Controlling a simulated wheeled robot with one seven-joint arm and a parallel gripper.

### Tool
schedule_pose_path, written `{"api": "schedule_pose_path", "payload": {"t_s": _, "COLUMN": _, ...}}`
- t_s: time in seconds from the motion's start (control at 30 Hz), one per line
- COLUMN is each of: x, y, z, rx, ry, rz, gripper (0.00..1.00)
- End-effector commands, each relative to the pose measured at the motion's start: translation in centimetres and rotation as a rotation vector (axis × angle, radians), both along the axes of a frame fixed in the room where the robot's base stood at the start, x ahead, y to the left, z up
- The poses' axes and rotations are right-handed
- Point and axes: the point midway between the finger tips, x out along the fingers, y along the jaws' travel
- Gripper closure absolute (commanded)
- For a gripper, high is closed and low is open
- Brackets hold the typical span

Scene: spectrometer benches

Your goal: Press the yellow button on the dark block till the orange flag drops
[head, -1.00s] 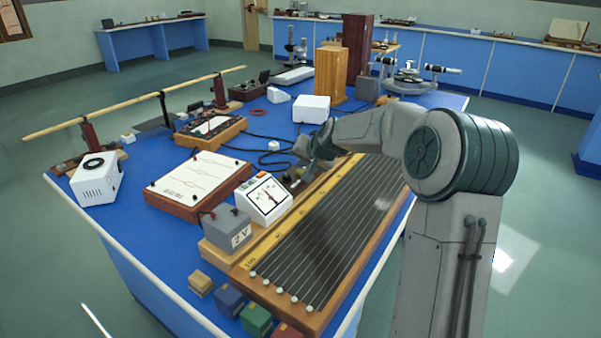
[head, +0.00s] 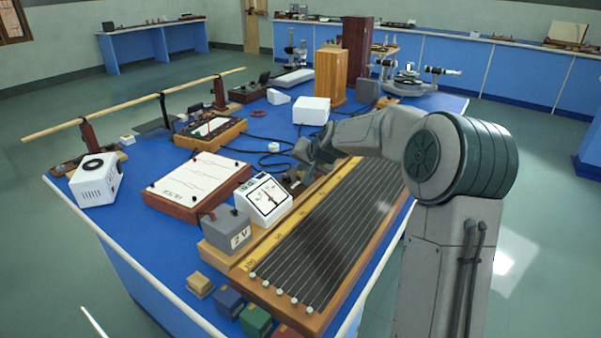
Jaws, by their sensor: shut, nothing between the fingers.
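My gripper (head: 305,159) is at the end of my arm, over the middle of the blue bench. It points down and is small in the picture, with its fingers together and nothing visible held. Just below and beside it, a small dark shape (head: 291,183) shows behind the white meter, partly hidden; it may be the dark block. I cannot make out a yellow button or an orange flag, and I cannot tell whether my fingertips touch anything.
A white dial meter (head: 263,198) and a grey 2 V box (head: 226,229) stand in front of the gripper. A long wired board (head: 335,236) lies to the right. A white-topped board (head: 198,184) lies to the left, and black cables (head: 262,150) run behind.

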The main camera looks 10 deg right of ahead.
Motion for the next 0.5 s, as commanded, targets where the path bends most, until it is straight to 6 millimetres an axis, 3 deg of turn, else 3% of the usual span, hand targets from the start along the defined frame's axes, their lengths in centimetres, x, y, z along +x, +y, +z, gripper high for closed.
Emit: {"api": "schedule_pose_path", "payload": {"t_s": 0.5, "x": -0.02, "y": 0.01, "z": 0.22, "rx": 0.0, "ry": 0.001, "rz": 0.001, "gripper": 1.0}}
